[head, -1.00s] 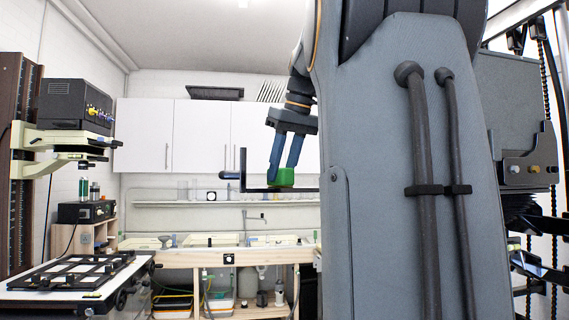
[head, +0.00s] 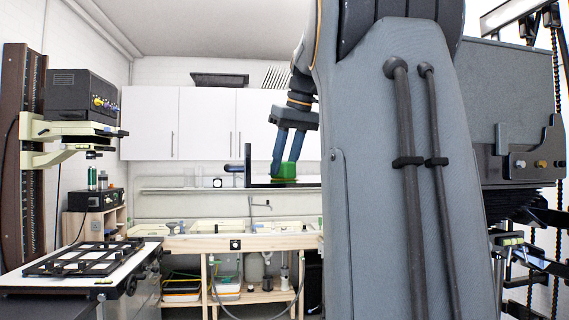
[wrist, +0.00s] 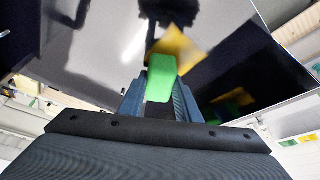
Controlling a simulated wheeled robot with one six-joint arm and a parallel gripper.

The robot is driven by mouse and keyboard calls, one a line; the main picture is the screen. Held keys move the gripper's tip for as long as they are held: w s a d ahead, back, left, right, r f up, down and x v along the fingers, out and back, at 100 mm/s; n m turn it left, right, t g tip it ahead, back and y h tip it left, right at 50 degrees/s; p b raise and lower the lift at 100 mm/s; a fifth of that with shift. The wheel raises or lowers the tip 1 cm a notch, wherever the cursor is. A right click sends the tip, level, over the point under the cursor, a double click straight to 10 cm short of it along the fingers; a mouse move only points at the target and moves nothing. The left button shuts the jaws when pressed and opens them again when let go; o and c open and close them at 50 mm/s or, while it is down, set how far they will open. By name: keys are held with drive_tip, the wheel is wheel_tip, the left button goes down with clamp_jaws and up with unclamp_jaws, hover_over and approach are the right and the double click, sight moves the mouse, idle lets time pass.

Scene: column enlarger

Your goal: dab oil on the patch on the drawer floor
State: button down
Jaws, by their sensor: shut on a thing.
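My gripper (head: 285,166) is shut on a green block (head: 288,171), which also shows between the blue fingers in the wrist view (wrist: 160,78). The block is over an open dark drawer (head: 262,185), seen nearly edge-on in the head view with its upright front (head: 247,165) at the left. In the wrist view the drawer floor (wrist: 95,45) is dark and glossy. A yellow-orange patch (wrist: 184,46) lies on it just beyond the block's tip, partly covered by the block. I cannot tell whether the block touches the patch.
An enlarger (head: 75,105) stands at the left above a baseboard with a black easel frame (head: 85,258). White wall cabinets (head: 150,120) and a wooden sink bench (head: 215,243) are behind. Enlarger-like equipment (head: 535,155) stands close on the right.

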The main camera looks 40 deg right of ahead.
drive_tip(key=shift+s+a, duration=0.1)
drive_tip(key=shift+s+a+b, duration=0.3)
drive_tip(key=shift+s+a, duration=0.25)
drive_tip(key=shift+s, duration=0.35)
drive_tip(key=shift+s+a+b, duration=0.35)
drive_tip(key=shift+s+a, duration=0.25)
drive_tip(key=shift+s, duration=0.35)
drive_tip(key=shift+s+a+b, duration=0.3)
drive_tip(key=shift+s+a, duration=0.25)
drive_tip(key=shift+s, duration=0.35)
drive_tip(key=shift+r, duration=0.1)
wheel_tip(320, 180, up, 5)
drive_tip(key=p, duration=0.5)
drive_tip(key=shift+r, duration=0.9)
